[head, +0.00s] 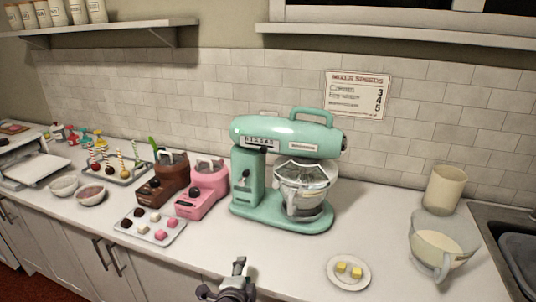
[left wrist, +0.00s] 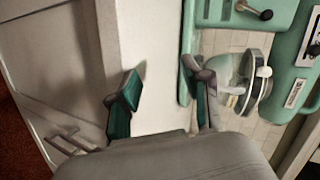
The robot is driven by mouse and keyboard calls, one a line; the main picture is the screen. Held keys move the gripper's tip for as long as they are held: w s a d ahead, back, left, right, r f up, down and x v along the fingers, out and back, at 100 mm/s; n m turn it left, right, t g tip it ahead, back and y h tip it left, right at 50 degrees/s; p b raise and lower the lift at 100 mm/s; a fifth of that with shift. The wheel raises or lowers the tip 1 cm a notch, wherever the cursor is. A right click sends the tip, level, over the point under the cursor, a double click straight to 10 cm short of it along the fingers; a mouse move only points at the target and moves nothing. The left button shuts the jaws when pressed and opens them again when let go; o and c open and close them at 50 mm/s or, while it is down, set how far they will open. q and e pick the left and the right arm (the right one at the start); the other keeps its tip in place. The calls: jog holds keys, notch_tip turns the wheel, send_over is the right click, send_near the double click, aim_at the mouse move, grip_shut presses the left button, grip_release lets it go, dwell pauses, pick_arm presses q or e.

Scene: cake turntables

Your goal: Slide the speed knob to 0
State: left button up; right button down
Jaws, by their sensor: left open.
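The mint-green stand mixer (head: 285,135) stands on the counter against the tiled wall. Its speed scale (head: 258,142) is on the side of the head, with a small dark speed knob (head: 263,150) just below the numbers; the exact number it points to is too small to read. In the left wrist view the mixer (left wrist: 297,85) is turned sideways at the right, and a dark knob (left wrist: 315,48) shows by a white label at the edge. My left gripper (head: 239,265) is open and empty at the counter's front edge, in front of the mixer and apart from it. My right gripper is not in view.
A glass bowl (head: 303,190) sits on the mixer. Pink (head: 205,190) and brown (head: 165,180) machines and a sweets tray (head: 150,227) stand left. A butter plate (head: 348,272) and glass jug (head: 440,245) are right. The counter directly before the mixer is clear.

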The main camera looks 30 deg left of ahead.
pick_arm(q)
jog(key=w+a+r+m+t+y, duration=0.2)
jog(key=w+r+m, duration=0.1)
jog(key=r+m, duration=0.15)
jog(key=w+a+r+m+t+y, duration=0.1)
jog(key=w+a+r+m+t, duration=0.25)
jog(key=r, duration=0.25)
jog(key=m+t+h, duration=0.2)
jog(key=m+t, duration=0.2)
jog(key=m, duration=0.8)
send_near(263, 153)
jog(key=p+x, duration=0.3)
jog(key=x, duration=0.6)
jog(key=shift+w+a+r+p, duration=0.15)
jog(key=shift+w+p, duration=0.2)
jog(key=shift+w, duration=0.25)
jog(key=shift+c, duration=0.3)
grip_shut()
